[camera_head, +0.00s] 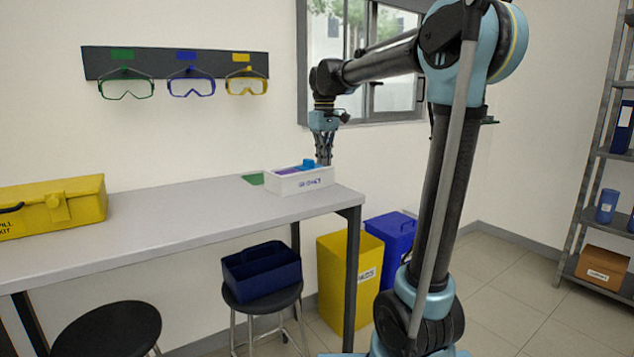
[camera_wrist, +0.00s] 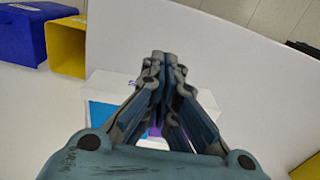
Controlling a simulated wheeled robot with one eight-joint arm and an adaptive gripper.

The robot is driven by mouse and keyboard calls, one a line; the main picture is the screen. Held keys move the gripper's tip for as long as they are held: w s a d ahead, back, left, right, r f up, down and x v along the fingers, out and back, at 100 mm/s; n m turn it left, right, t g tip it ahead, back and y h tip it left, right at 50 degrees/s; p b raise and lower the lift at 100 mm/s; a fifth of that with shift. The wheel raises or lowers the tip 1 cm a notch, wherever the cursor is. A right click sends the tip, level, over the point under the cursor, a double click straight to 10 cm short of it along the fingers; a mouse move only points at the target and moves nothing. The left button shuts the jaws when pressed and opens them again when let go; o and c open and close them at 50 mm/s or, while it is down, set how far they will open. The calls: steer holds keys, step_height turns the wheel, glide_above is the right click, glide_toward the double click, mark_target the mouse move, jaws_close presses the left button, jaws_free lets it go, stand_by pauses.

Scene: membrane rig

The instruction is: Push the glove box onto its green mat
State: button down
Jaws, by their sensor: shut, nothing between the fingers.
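The glove box (camera_head: 300,183) is a white box with a blue and purple top. It sits on the bench near its right end. The green mat (camera_head: 254,179) lies just left of the box, and only a small part of it shows; the box hides any more of it. My gripper (camera_head: 323,163) is shut and empty, pointing down at the box's back right side. I cannot tell whether it touches the box. In the wrist view the closed fingers (camera_wrist: 160,60) stand in front of the white box (camera_wrist: 97,88), hiding much of it.
The bench's right edge (camera_head: 350,196) is close to the box. A yellow spill kit (camera_head: 75,204) stands at the bench's left. The bench between them is clear. Yellow (camera_head: 368,268) and blue (camera_head: 393,236) bins stand on the floor beyond the bench end. A window is behind my arm.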

mark_target(316, 193)
step_height(316, 193, down, 10)
steer(key=shift+r, duration=0.1)
steer(key=shift+w+a, duration=0.7)
steer(key=shift+w, duration=0.2)
steer(key=shift+w+a, duration=0.55)
steer(key=shift+w, duration=0.15)
steer(key=w+a, duration=0.3)
steer(key=w, duration=0.2)
steer(key=w+a, duration=0.4)
steer(key=w, duration=0.1)
steer(key=w+a, duration=0.4)
steer(key=w, duration=0.1)
steer(key=shift+a, duration=0.15)
